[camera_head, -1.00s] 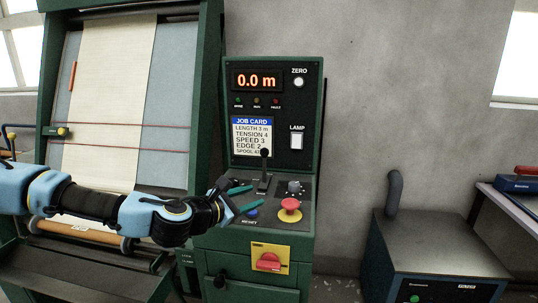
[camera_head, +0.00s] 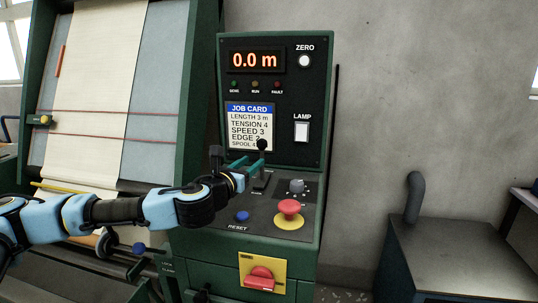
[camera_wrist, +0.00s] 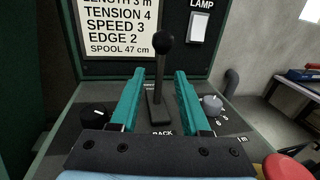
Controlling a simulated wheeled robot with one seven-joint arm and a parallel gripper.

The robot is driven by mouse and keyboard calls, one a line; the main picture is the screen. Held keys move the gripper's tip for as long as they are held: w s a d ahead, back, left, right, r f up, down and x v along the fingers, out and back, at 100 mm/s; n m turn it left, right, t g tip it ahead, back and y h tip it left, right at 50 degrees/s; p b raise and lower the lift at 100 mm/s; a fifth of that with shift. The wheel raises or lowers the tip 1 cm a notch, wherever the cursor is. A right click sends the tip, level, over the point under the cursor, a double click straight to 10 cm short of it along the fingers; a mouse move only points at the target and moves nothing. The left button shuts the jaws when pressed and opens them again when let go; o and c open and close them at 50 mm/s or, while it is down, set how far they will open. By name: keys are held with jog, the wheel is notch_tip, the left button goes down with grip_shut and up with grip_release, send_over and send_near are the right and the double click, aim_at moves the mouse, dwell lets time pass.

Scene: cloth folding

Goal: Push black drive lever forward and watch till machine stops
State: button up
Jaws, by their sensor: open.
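The black drive lever (camera_head: 262,158) stands upright from the sloping control panel, with a round black knob on top. In the wrist view the lever (camera_wrist: 160,82) rises between the two teal fingers of my gripper (camera_wrist: 160,90). The fingers are open, one on each side of the lever, with a gap on both sides. In the head view my gripper (camera_head: 256,162) reaches in from the left at lever height. The display (camera_head: 256,60) reads 0.0 m. The cloth machine (camera_head: 95,100) stands on the left with pale cloth on its sloped bed.
Close to the lever are a grey dial (camera_head: 297,186), a red mushroom button (camera_head: 289,208) and a blue reset button (camera_head: 241,216). A job card (camera_head: 249,126) and a white lamp switch (camera_head: 301,131) are on the upright panel. A dark cabinet (camera_head: 450,250) stands at right.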

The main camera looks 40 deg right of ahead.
aim_at(263, 153)
jog(key=p+x, duration=0.3)
jog(key=x, duration=0.7)
jog(key=shift+d+r+p, duration=0.1)
jog(key=shift+r+p, duration=0.05)
jog(key=shift+p, duration=0.15)
jog(key=shift+s, duration=0.1)
grip_shut()
dwell(0.9)
